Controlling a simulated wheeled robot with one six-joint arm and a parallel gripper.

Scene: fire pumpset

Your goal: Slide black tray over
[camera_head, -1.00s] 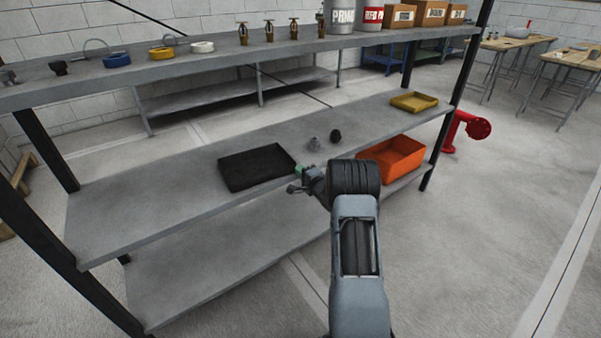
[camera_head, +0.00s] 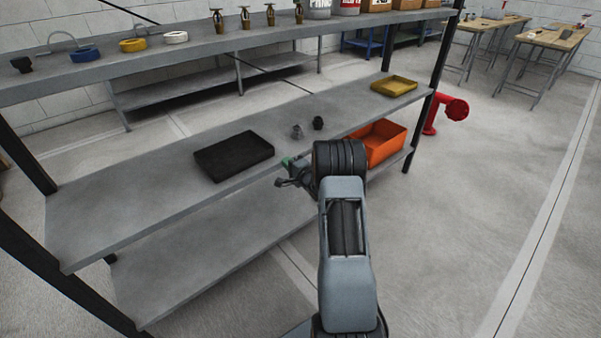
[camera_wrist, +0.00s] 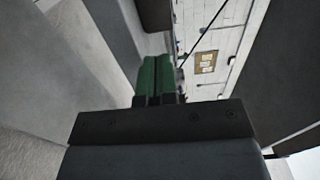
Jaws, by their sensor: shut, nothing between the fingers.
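The black tray (camera_head: 233,157) is a shallow rectangle on the middle shelf (camera_head: 110,195) of the grey rack, left of centre in the head view. It lies close to the shelf's front edge. My gripper (camera_head: 286,162) is just right of the tray's right end, near the front edge of that shelf, with a small gap in the picture. Its green fingers (camera_wrist: 158,78) are together and empty in the wrist view. I cannot make out the tray in the wrist view. The gripper's exact height against the tray is hard to tell.
Right of the tray on the same shelf are a small grey fitting (camera_head: 296,132), a dark fitting (camera_head: 318,123) and a yellow tray (camera_head: 394,86). An orange bin (camera_head: 380,143) sits on the lower shelf. The middle shelf left of the tray is clear.

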